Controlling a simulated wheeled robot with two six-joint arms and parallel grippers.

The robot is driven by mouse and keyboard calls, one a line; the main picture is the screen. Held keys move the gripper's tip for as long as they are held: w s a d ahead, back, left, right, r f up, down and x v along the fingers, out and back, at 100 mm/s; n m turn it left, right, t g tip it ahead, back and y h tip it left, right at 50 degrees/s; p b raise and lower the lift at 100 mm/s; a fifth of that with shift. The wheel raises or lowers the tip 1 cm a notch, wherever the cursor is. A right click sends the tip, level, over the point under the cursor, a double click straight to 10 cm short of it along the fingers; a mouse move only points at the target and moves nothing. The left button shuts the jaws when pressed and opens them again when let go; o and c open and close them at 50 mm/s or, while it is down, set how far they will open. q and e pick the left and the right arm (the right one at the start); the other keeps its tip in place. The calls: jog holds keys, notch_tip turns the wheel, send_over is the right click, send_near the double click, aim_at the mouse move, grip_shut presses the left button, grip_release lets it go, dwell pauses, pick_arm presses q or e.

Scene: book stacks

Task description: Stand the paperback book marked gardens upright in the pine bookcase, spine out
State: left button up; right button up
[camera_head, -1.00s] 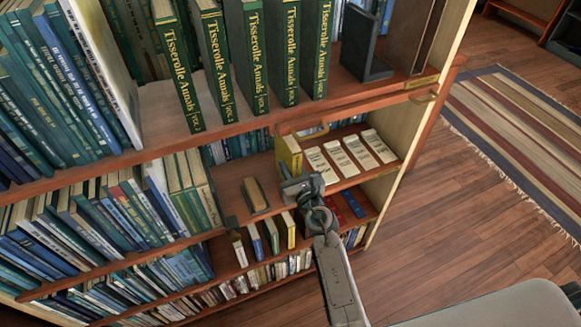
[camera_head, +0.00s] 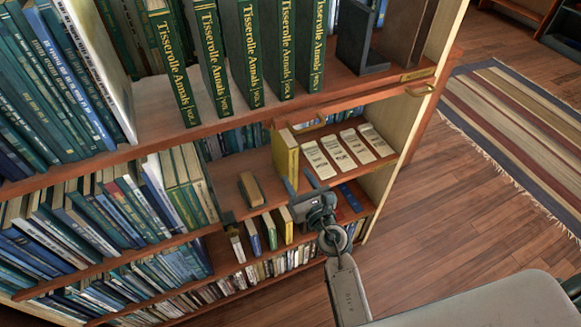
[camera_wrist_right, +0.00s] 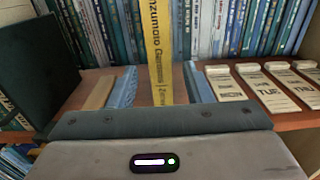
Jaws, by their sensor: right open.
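The yellow paperback marked Gardens (camera_head: 286,160) stands upright on the middle shelf of the pine bookcase (camera_head: 395,174), left of the pale labelled booklets. In the right wrist view its yellow spine (camera_wrist_right: 160,50) faces out, with part of the title readable and its top cut off by the frame. My right gripper (camera_head: 301,180) is open at the front of that shelf, by the book's lower end. In the wrist view its two blue fingers (camera_wrist_right: 160,82) are spread, one on each side of the spine, with visible room on both sides. My left gripper is out of view.
Several pale labelled booklets (camera_head: 356,146) lie close on the book's right. A small tan block (camera_head: 250,189) lies to its left. Bare floor (camera_head: 450,200) is at the right.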

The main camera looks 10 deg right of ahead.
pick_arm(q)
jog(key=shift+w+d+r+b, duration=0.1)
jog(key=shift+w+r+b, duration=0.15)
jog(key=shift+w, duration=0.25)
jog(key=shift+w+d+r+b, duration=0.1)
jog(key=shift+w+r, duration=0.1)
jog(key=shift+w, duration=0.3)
pick_arm(e)
jog(key=shift+s+d, duration=0.25)
jog(key=shift+s, duration=0.9)
jog(key=shift+s+d, duration=0.2)
jog(key=shift+s, duration=0.95)
